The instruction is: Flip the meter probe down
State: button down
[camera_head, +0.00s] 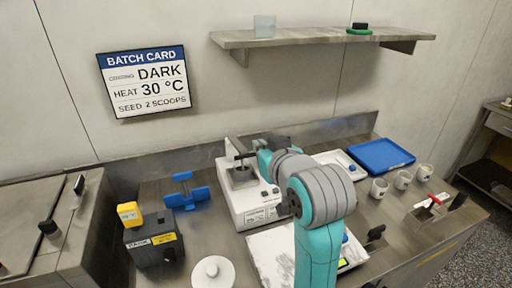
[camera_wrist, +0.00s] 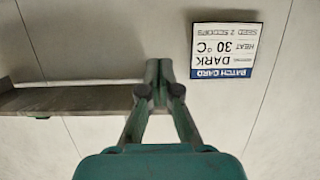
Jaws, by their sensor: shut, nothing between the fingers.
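A white boxy unit (camera_head: 262,212) with a dark square well (camera_head: 241,177) stands in the middle of the counter in the head view. A thin dark bar (camera_head: 246,155), which looks like the meter probe, shows above the well, close to my gripper. I cannot tell whether they touch. My gripper (camera_head: 263,147) is behind my wrist and partly hidden at the unit's back. In the wrist view my gripper (camera_wrist: 160,68) is shut and empty, with the wall behind it. The probe does not show in the wrist view.
A shelf (camera_head: 300,39) hangs above. A batch card (camera_head: 144,82) hangs on the wall.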

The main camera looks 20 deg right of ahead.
jog(key=w+f, duration=0.6)
jog(key=w, duration=0.2)
jog(key=shift+f, duration=0.2)
